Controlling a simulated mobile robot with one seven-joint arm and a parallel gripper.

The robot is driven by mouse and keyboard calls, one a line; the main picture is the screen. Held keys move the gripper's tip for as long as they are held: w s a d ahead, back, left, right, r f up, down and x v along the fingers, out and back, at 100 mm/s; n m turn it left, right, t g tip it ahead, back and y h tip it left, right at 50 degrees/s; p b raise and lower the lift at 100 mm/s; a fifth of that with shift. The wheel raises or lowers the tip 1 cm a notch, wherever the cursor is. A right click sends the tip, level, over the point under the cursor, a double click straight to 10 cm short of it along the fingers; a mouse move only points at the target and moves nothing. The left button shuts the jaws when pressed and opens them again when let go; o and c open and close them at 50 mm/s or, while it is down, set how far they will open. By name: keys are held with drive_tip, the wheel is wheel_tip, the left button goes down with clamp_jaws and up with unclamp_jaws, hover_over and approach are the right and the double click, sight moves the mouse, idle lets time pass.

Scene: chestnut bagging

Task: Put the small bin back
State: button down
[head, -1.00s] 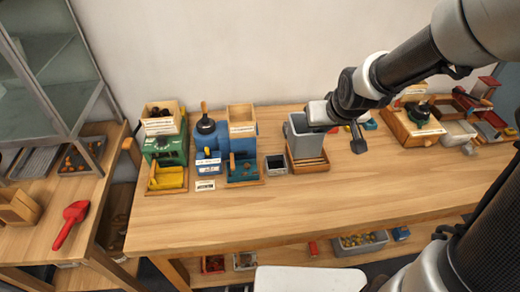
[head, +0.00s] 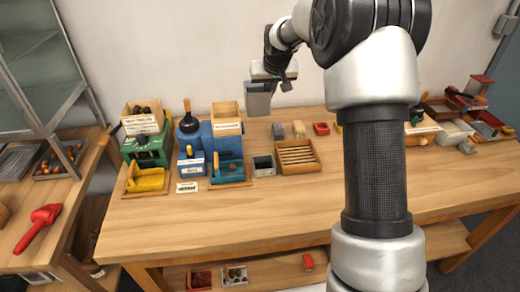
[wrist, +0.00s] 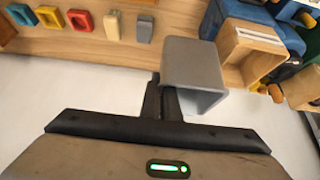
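A grey bin (head: 259,101) hangs in the air above the back of the workbench, in front of the wall. My gripper (head: 271,80) is above it and holds it. In the wrist view the grey bin (wrist: 196,62) is right of the middle, and the dark fingers of my gripper (wrist: 162,100) are shut at its wall near the rim. The inside of the bin is mostly hidden. A wooden slatted tray (head: 297,155) on the bench below is empty. A small dark grey open box (head: 263,164) stands left of that tray.
A blue machine (head: 223,145) and a green machine (head: 148,146) stand left on the bench (head: 290,205). Small coloured blocks, one red (head: 321,128), line the back. The bench front is clear. A red scoop (head: 40,226) lies on the left table.

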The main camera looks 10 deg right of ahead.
wheel_tip(320, 180, down, 17)
drive_tip(key=shift+f, duration=0.1)
idle(0.3)
drive_tip(key=shift+f+b, duration=0.2)
drive_tip(key=shift+b, duration=0.15)
drive_tip(key=c, duration=2)
unclamp_jaws()
